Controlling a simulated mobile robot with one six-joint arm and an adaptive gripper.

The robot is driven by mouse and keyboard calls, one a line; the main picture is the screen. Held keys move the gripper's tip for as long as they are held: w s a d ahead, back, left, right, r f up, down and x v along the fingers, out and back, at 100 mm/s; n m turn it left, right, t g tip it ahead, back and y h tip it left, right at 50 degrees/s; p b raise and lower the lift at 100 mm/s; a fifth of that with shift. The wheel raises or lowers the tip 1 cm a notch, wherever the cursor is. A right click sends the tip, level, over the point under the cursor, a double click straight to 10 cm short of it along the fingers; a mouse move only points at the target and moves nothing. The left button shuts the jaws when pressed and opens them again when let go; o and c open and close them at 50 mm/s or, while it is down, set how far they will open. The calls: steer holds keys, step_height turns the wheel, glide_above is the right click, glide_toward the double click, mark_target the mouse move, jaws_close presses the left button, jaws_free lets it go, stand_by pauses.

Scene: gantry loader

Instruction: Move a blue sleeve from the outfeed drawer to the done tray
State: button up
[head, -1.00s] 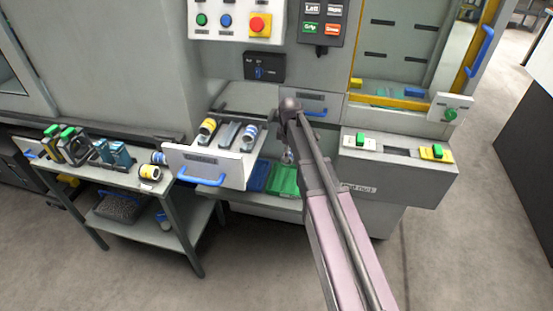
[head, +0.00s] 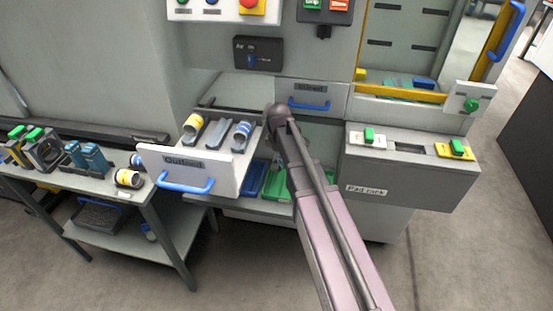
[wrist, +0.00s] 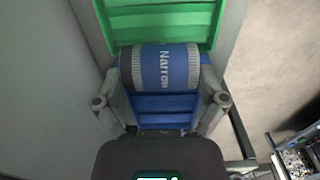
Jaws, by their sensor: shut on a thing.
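The height between sleeve and trays is hard to tell. In the head view the pulled-out outfeed drawer (head: 222,180) holds another blue sleeve (head: 241,130) and a yellow one (head: 192,125). The blue tray (head: 253,178) and green tray (head: 276,180) lie on a low shelf right of it. My arm hides the gripper there. No tray label is readable.
The drawer's front with its blue handle (head: 186,187) sticks out beside the trays. A side table (head: 110,192) at left carries several parts, including a yellow sleeve (head: 128,178). The Pad rack box (head: 405,185) stands right of my arm. Floor at right is clear.

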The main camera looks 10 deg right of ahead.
steer(key=shift+f, duration=0.15)
steer(key=shift+f+b, duration=4.15)
steer(key=shift+b, duration=0.15)
steer(key=o, duration=1)
